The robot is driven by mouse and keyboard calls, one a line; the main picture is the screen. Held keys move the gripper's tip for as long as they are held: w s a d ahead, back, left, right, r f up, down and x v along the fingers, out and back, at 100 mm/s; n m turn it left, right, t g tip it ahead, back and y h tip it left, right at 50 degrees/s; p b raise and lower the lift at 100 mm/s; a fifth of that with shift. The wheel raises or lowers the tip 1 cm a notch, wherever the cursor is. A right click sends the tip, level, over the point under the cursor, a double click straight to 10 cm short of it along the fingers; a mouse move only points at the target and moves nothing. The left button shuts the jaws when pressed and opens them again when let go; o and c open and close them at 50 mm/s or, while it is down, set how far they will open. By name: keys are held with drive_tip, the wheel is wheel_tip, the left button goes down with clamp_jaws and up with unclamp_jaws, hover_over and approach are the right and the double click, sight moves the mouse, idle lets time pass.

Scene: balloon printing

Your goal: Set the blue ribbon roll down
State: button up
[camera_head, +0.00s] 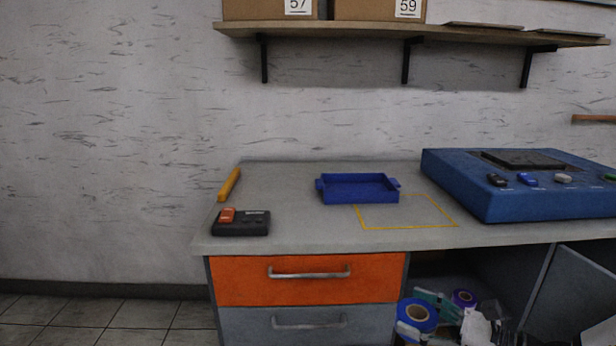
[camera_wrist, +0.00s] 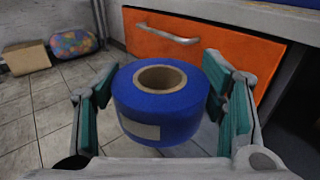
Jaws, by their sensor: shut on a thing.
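The blue ribbon roll (camera_wrist: 180,122), with a brown cardboard core and a pale label on its side, sits between the teal pads of my gripper (camera_wrist: 158,78) in the wrist view. My gripper is shut on it and holds it upright, its core opening facing up. In the head view the roll (camera_head: 405,310) is at the bottom right of centre, in front of the cabinet and lower than the table top (camera_head: 300,240). The floor shows behind the roll in the wrist view. My gripper there partly hides the open compartment.
On the table are a blue tray (camera_head: 360,196), a yellow-outlined square (camera_head: 405,228), a black device with a red button (camera_head: 241,226) and a large blue machine (camera_head: 520,200). A purple roll (camera_head: 463,298) shows low down. A box (camera_wrist: 26,58) and a colourful bag (camera_wrist: 73,44) stand on the floor.

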sight(409, 320)
drive_tip(key=shift+s+a+r, duration=0.2)
drive_tip(key=shift+s+a, duration=0.2)
drive_tip(key=shift+a, duration=0.1)
drive_tip(key=shift+s+a+r, duration=0.2)
drive_tip(key=shift+s+a, duration=0.15)
drive_tip(key=shift+a, duration=0.15)
drive_tip(key=shift+a+r+p, duration=0.15)
drive_tip(key=shift+r+p, duration=0.15)
drive_tip(key=shift+p, duration=0.05)
drive_tip(key=r+p, duration=0.1)
drive_tip(key=p, duration=0.1)
drive_tip(key=shift+r+g+y+p, duration=0.3)
wheel_tip(409, 320, up, 15)
drive_tip(key=p, duration=2.1)
